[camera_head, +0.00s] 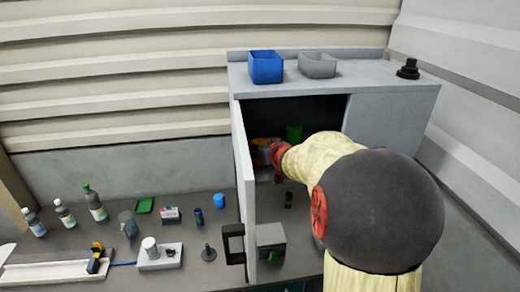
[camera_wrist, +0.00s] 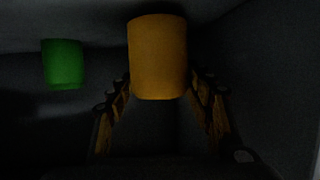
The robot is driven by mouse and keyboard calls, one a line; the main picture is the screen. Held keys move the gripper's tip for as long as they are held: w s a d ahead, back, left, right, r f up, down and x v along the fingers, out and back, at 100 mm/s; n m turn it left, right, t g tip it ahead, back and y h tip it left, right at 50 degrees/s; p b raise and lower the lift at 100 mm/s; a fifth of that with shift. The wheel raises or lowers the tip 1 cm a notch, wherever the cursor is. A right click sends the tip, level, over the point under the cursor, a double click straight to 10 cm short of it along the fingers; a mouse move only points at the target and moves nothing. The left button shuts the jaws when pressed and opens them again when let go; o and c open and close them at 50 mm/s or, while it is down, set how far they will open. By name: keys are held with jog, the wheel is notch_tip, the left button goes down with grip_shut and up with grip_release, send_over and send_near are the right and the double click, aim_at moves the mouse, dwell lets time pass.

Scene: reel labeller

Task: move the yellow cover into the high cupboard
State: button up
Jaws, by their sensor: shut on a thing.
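The yellow cover (camera_wrist: 158,58) is between the fingers of my gripper (camera_wrist: 160,92) in the wrist view. It looks like a rounded cylinder, dim in the shadow. My gripper is shut on it. In the head view my gripper (camera_head: 262,150) reaches into the open high cupboard (camera_head: 395,125), and the cover is mostly hidden there by the gripper and the door. I cannot tell whether the cover touches the cupboard floor. The cupboard door (camera_head: 243,180) stands open to the left of my arm.
A green cup-like thing (camera_head: 294,132) stands inside the cupboard, and it also shows left of the cover in the wrist view (camera_wrist: 62,64). A blue bin (camera_head: 266,67) and a grey bin (camera_head: 317,65) sit on the cupboard top. Bottles and small items cover the bench (camera_head: 110,255).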

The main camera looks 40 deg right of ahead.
jog(key=shift+w+f, duration=0.15)
jog(key=shift+f, duration=0.2)
jog(key=o, duration=1.1)
jog(key=shift+f, duration=0.15)
jog(key=shift+s+r, duration=0.3)
jog(key=shift+s, duration=0.05)
jog(key=p+v, duration=0.1)
jog(key=v, duration=1)
jog(key=shift+s+a+r, duration=0.1)
jog(key=shift+s+a, duration=0.1)
